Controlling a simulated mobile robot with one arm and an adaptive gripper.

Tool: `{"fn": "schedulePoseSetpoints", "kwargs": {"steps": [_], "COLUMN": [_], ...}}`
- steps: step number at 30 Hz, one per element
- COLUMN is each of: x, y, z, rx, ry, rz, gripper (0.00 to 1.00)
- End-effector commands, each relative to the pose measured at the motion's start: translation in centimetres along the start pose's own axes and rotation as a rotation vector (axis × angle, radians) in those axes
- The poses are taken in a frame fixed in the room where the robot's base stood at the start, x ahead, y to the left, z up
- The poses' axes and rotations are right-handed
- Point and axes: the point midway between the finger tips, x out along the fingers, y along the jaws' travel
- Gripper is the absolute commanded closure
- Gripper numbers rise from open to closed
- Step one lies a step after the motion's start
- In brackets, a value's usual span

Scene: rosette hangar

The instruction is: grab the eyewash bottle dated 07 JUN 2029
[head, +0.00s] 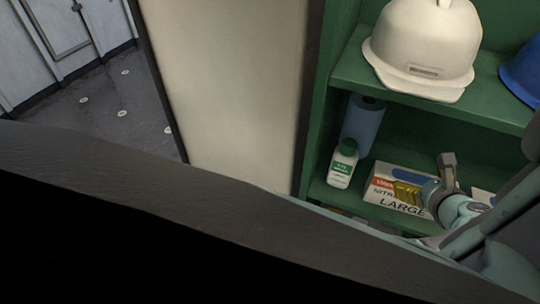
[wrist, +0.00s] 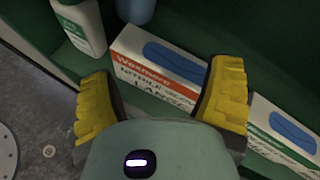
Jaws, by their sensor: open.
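A white eyewash bottle (head: 343,164) with a green cap and green label stands upright on the lower green shelf in the head view. The same bottle shows in the wrist view (wrist: 82,26) at the top left, its cap out of frame. Its date is too small to read. My gripper (wrist: 170,92) has its yellow fingers wide apart, with nothing held. It faces a white and blue glove box (wrist: 158,62), which shows beyond and between the fingers. The bottle is left of the gripper and apart from it. In the head view my gripper (head: 412,190) is in front of the glove box.
A blue paper roll (head: 363,122) stands behind the bottle. A second glove box (wrist: 284,137) lies to the right. A white hard hat (head: 424,48) and a blue hard hat (head: 524,72) sit on the shelf (head: 492,100) above. A pale panel (head: 232,90) stands left of the shelves.

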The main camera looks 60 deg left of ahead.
Motion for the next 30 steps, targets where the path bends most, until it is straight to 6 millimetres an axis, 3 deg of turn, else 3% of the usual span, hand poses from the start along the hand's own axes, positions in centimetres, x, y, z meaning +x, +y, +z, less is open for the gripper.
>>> {"fn": "schedulePoseSetpoints", "kwargs": {"steps": [6, 13, 30], "x": [-1.4, -2.1, 3.5], "y": [4.1, 5.8, 8.0], "z": [4.5, 6.1, 7.8], "rx": [0.164, 0.212, 0.209], "ry": [-0.154, -0.200, -0.200], "rz": [0.253, 0.357, 0.368], "gripper": [0.21, 0.21, 0.21]}}
